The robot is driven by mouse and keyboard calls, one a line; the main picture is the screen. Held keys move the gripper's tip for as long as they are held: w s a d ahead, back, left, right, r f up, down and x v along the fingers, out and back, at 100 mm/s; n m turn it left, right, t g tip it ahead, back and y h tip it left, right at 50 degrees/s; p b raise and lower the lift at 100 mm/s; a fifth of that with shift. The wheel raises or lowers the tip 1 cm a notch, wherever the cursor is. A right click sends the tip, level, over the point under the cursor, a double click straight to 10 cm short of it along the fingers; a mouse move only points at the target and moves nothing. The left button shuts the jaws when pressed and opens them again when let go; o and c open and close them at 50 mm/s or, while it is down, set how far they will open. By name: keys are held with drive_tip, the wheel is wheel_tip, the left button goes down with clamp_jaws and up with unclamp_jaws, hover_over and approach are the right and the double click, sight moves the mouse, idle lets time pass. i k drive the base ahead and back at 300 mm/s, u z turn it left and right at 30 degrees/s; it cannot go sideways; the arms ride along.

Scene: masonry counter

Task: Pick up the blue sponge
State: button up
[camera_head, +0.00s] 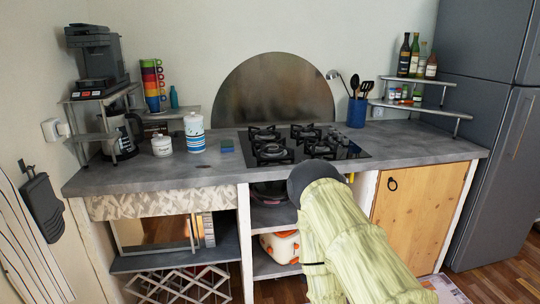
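The blue sponge (227,146) lies flat on the grey counter, just left of the black gas stove. It looks small, with a blue-green top. My arm, in a pale green sleeve, rises from the lower right and ends in view at a dark round joint in front of the counter's front edge, below the stove. My gripper is not visible; the arm may hide it. The sponge is clear of the arm in this view, and nothing touches it.
The gas stove (305,145) is right of the sponge. A striped canister (194,134) and a white jar (162,147) stand to its left. A blue utensil holder (357,113) stands behind the stove's right end.

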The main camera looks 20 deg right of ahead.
sight(227, 146)
drive_tip(key=z, duration=0.3)
drive_tip(key=k, duration=0.75)
drive_tip(key=z, duration=0.9)
drive_tip(key=i, duration=1.35)
drive_tip(key=u, duration=0.75)
drive_tip(key=i, duration=0.85)
drive_tip(key=u, duration=0.95)
